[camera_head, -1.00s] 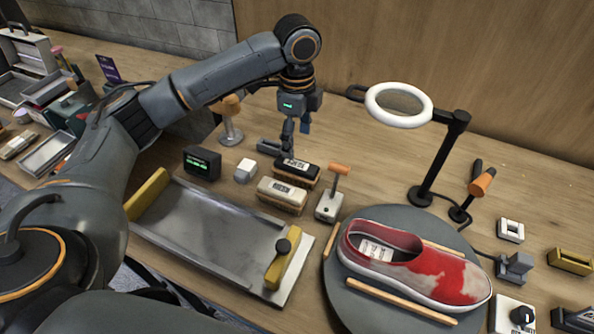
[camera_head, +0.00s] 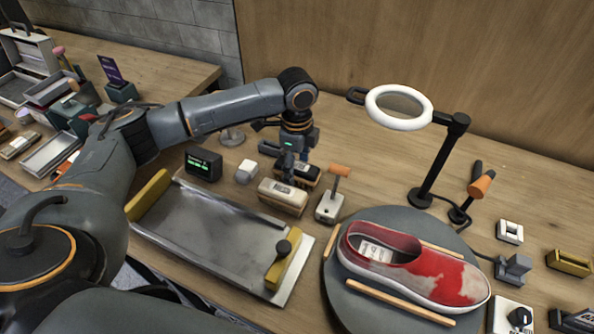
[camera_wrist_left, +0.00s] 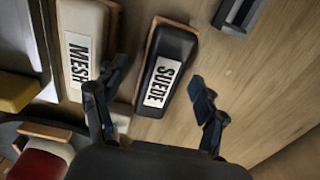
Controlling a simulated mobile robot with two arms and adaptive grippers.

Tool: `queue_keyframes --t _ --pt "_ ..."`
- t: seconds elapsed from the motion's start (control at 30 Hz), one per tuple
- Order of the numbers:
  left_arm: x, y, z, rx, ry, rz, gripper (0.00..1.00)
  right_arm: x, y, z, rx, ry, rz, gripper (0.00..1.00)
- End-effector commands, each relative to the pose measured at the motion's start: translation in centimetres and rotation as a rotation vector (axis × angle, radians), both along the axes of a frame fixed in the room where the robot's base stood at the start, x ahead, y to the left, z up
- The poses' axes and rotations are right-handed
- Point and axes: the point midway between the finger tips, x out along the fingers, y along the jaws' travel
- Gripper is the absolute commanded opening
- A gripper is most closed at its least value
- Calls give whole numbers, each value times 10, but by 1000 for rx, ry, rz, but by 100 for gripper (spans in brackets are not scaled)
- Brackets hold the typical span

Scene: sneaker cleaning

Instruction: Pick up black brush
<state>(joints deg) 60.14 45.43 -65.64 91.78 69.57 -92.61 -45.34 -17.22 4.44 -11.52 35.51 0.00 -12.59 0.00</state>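The black brush (camera_head: 308,174), labelled SUEDE, lies on the table behind the beige MESH brush (camera_head: 283,197). In the left wrist view the black brush (camera_wrist_left: 170,62) lies ahead of my gripper, with the MESH brush (camera_wrist_left: 84,35) to its left. My left gripper (camera_head: 289,167) is low over the black brush and partly hides it. In the left wrist view my left gripper (camera_wrist_left: 152,95) is open, one finger on each side of the brush's near end. I see no clear contact. My right gripper is not in view.
An orange-handled tool (camera_head: 329,206) stands close to the right of the brushes. A white cube (camera_head: 246,171) and a black display box (camera_head: 203,163) stand to the left. A metal tray (camera_head: 205,235) is in front. The red and white shoe (camera_head: 425,270) and a ring lamp (camera_head: 400,119) are at right.

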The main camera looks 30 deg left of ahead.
Motion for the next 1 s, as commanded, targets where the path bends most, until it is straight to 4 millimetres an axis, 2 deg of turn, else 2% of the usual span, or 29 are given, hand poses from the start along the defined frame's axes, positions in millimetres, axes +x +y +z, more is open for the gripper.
queue_keyframes --t 0.03,0.2,0.3,0.53,0.63,1.0 --pt "0 0 0 0 0 0 64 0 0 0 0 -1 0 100" --pt "0 0 0 0 0 0 29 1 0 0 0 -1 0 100" --pt "0 0 0 0 0 0 12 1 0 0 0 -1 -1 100" --pt "0 0 2 -1 -1 0 12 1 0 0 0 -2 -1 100" --pt "1 0 10 -1 -2 1 12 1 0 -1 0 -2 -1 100" --pt "1 0 80 -1 -4 0 12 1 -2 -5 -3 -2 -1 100"
